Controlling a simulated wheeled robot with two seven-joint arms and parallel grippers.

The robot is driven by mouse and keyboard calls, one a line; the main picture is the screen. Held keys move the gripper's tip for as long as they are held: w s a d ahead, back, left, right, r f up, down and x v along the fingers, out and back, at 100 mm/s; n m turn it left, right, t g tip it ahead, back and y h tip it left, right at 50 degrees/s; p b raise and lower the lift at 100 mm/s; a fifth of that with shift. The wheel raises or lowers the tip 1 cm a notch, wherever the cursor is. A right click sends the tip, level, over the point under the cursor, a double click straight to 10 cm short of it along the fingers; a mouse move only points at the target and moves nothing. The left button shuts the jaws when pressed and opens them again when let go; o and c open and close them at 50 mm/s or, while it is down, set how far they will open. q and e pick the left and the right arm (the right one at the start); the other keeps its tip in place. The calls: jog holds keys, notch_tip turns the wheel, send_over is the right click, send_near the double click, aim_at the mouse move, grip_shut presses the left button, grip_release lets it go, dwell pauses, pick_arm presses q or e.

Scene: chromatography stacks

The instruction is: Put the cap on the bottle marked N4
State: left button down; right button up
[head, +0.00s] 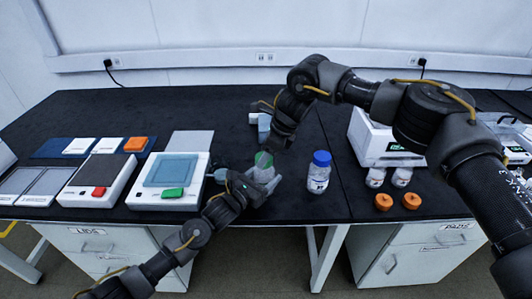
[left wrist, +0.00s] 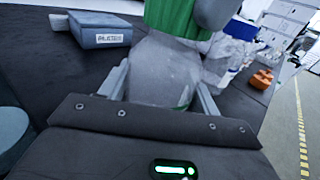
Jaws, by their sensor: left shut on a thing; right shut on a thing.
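A clear bottle (head: 264,174) stands at the front middle of the bench, with a green cap (head: 262,158) at its top. My left gripper (head: 262,188) is shut around the bottle's body. The left wrist view shows the bottle (left wrist: 158,70) upright between the fingers, with the green cap (left wrist: 178,16) over its neck. My right gripper (head: 270,146) comes down from above and is shut on the green cap; a grey finger touches the cap's side in the left wrist view. I cannot read a marking on this bottle, and cannot tell whether the cap is fully seated.
A blue-capped bottle (head: 319,175) stands close to the right. Two small white bottles (head: 375,178) and two orange caps (head: 383,202) sit further right by a white machine (head: 368,132). A blue-grey block (left wrist: 100,30) lies behind. White devices (head: 140,190) fill the left.

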jog(key=m+t, duration=0.1)
jog(key=m, duration=0.2)
jog(key=m+t+h, duration=0.1)
jog(key=m, duration=0.2)
jog(key=shift+s+a, duration=0.1)
jog(key=shift+s, duration=0.1)
jog(key=m, duration=0.2)
jog(key=m+t+h, duration=0.1)
jog(key=m, duration=0.1)
jog(key=shift+a+m+h, duration=0.2)
jog(key=shift+m+h, duration=0.1)
jog(key=m+h, duration=0.1)
jog(key=m, duration=0.2)
jog(key=m+h, duration=0.1)
jog(key=m, duration=0.2)
jog(key=shift+a+m+h, duration=0.15)
jog(key=shift+m+h, duration=0.15)
jog(key=shift+h, duration=0.1)
jog(key=m, duration=0.2)
jog(key=m+h, duration=0.1)
jog(key=m, duration=0.1)
jog(key=shift+m+h, duration=0.3)
jog(key=o, duration=1)
jog(key=shift+r, duration=2.25)
